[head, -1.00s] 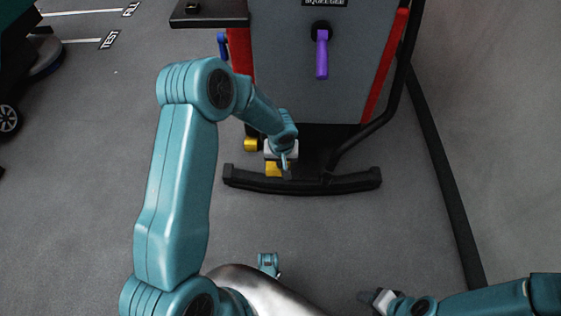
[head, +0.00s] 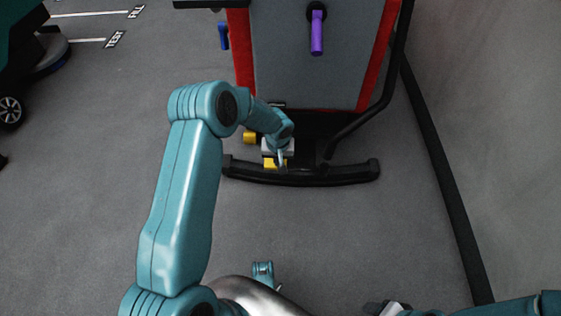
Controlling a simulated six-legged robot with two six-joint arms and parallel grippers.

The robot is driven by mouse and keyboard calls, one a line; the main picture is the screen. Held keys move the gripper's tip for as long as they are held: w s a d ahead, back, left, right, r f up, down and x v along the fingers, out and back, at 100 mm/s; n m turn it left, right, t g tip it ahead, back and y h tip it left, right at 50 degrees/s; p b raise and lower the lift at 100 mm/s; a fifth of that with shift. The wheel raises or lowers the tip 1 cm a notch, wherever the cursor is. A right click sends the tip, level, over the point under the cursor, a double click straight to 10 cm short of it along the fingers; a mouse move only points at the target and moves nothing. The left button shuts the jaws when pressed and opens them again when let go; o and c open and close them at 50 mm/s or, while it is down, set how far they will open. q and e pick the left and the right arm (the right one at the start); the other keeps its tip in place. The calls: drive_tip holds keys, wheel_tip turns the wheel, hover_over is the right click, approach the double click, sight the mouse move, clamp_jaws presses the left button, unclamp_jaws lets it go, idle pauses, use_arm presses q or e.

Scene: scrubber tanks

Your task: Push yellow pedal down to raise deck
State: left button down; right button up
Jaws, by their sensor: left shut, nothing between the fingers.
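Two yellow pedals show low on the back of the scrubber (head: 320,60) in the head view. One yellow pedal (head: 249,137) is at the left. Another yellow pedal (head: 272,163) is just above the black curved bar, partly hidden by my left gripper. My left gripper (head: 281,158) is shut and empty, pointing down over this second pedal; whether it touches the pedal I cannot tell. My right gripper (head: 384,307) is at the bottom edge, far from the pedals, and its fingers are too cut off to read.
The black curved bar (head: 330,174) spans the machine's lower rear. A purple lever (head: 316,33) hangs on the grey panel, and a blue lever (head: 223,36) is at its left. A wall (head: 490,120) stands at the right. Another machine (head: 20,40) is at the far left. The floor between is clear.

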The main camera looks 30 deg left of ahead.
use_arm(q)
wheel_tip(320, 180, down, 2)
drive_tip(key=shift+a+f+b, duration=0.1)
drive_tip(key=shift+f+b, duration=0.15)
drive_tip(key=shift+b, duration=0.9)
use_arm(e)
drive_tip(key=w+f, duration=0.1)
drive_tip(key=f, duration=0.2)
drive_tip(key=shift+w+d+t, duration=0.3)
drive_tip(key=shift+w+d, duration=0.1)
drive_tip(key=shift+a+r, duration=0.1)
drive_tip(key=shift+r, duration=0.05)
use_arm(q)
drive_tip(key=s+d+r+p, duration=0.4)
drive_tip(key=s+r, duration=0.2)
drive_tip(key=r, duration=0.5)
drive_tip(key=shift+s+d+r+p, duration=0.15)
drive_tip(key=shift+s+p, duration=0.15)
drive_tip(key=shift+s, duration=0.1)
use_arm(e)
drive_tip(key=shift+g, duration=0.4)
drive_tip(key=s+r, duration=0.1)
drive_tip(key=r, duration=0.1)
drive_tip(key=s+r, duration=0.2)
drive_tip(key=shift+s+d+r, duration=0.1)
drive_tip(key=shift+s+d, duration=0.05)
drive_tip(key=shift+d, duration=0.05)
